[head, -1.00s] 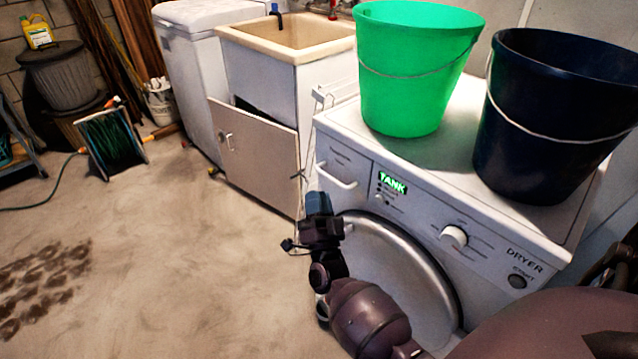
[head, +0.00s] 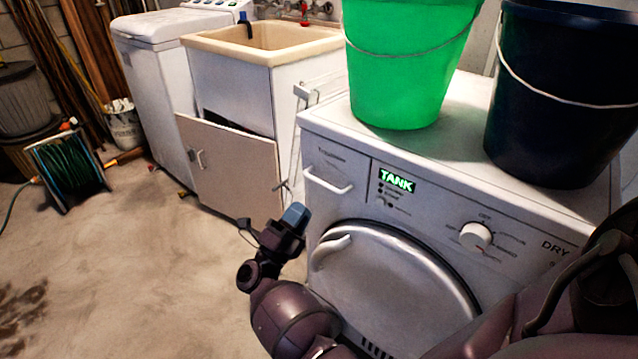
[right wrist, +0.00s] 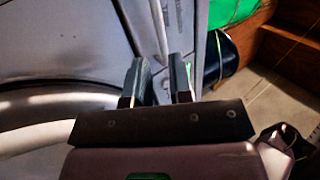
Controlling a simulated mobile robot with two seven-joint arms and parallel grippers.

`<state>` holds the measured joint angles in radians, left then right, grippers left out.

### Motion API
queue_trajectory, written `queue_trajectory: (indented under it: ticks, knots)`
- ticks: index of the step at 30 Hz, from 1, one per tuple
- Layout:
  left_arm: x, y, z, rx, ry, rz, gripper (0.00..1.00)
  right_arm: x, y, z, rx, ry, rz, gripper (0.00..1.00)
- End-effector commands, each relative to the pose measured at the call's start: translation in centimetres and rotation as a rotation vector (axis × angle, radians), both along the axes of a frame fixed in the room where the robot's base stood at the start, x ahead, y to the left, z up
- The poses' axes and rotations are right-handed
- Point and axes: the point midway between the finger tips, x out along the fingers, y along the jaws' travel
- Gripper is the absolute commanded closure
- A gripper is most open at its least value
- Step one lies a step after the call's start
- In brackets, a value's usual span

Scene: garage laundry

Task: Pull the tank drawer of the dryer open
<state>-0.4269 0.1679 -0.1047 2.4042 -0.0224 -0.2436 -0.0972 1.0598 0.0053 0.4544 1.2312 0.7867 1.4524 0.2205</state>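The white dryer (head: 440,224) stands at the right with a lit TANK display (head: 396,181). Its tank drawer (head: 345,163) is at the upper left of the front and looks flush with the panel. The drawer's white bar handle (head: 329,187) sticks out along its lower part. My right gripper (head: 294,216) is just left of and below the handle in the head view, apart from it in the picture. In the right wrist view its two fingers (right wrist: 160,82) stand apart with nothing seen held between them. My left gripper is not in view.
A green bucket (head: 408,70) and a dark blue bucket (head: 560,100) stand on the dryer top. The round dryer door (head: 400,275) with its handle is below the drawer. A sink cabinet's door (head: 225,165) hangs open at the left. The floor in front of it is clear.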

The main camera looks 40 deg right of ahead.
Motion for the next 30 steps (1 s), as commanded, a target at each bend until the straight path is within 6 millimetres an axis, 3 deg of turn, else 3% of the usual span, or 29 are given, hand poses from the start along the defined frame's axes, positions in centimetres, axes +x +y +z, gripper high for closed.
queue_trajectory:
  ticks: [9,15,28,30]
  knots:
    - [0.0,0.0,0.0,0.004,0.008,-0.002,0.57,0.4,-4.6,3.1,-0.002,-0.001,-0.001,0.79]
    - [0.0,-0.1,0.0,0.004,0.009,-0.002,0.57,0.5,-6.5,4.2,-0.001,0.001,0.000,0.79]
    - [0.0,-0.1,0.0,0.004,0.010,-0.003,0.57,0.6,-7.1,4.6,0.000,0.003,0.001,0.79]
    - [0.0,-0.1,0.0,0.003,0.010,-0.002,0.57,0.6,-7.1,4.6,0.000,0.003,0.001,0.88]
